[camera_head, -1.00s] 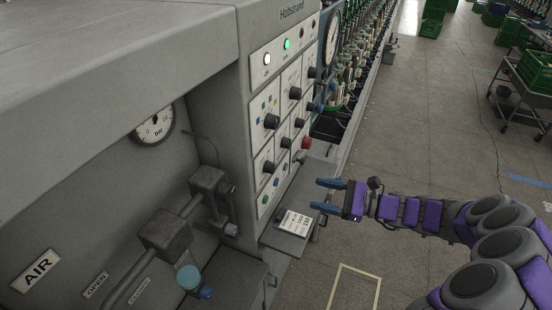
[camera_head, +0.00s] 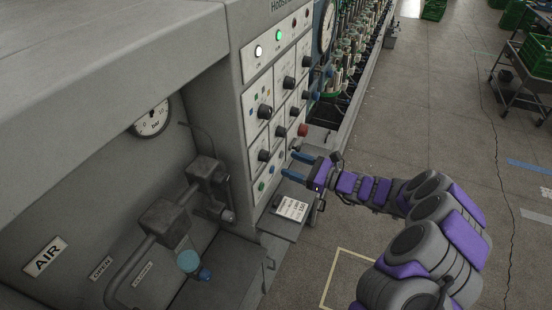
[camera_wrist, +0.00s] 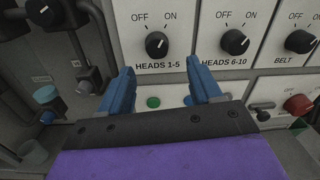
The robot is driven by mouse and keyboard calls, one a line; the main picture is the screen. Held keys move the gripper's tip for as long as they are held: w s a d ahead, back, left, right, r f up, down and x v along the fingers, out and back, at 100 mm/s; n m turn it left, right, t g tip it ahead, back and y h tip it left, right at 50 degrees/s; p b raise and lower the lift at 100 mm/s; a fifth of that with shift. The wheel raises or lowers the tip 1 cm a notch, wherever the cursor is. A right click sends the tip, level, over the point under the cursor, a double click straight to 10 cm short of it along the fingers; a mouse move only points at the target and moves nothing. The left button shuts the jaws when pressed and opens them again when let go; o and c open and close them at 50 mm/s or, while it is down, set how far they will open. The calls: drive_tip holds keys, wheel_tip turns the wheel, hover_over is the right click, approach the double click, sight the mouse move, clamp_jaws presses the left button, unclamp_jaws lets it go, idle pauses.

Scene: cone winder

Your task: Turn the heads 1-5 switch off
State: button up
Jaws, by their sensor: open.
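The heads 1-5 switch (camera_wrist: 157,43) is a round black knob on a white panel in the wrist view, between printed OFF and ON. Its pale mark seems to lean up and right, toward ON. In the head view it appears to be the lower-left black knob (camera_head: 264,155). My gripper (camera_wrist: 161,80) is open and empty, its two blue fingers pointing at the panel. The fingertips lie just below the knob in the picture, one to each side, and look apart from it. In the head view my gripper (camera_head: 288,164) is in front of the panel's lower part.
The heads 6-10 knob (camera_wrist: 235,42) and belt knob (camera_wrist: 299,41) sit to the right. A shelf with a label card (camera_head: 292,208) juts out below. Pipework (camera_head: 165,222) stands left.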

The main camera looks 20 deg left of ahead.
sight(269, 159)
drive_tip(key=a, duration=0.9)
drive_tip(key=shift+w+f, duration=0.3)
drive_tip(key=shift+d+r, duration=0.25)
drive_tip(key=shift+d, duration=0.7)
drive_tip(key=shift+c, duration=1.3)
drive_tip(key=shift+a+f, duration=0.1)
drive_tip(key=shift+a, duration=0.5)
drive_tip(key=c, duration=0.5)
drive_tip(key=shift+d, duration=0.1)
drive_tip(key=shift+c, duration=1.4)
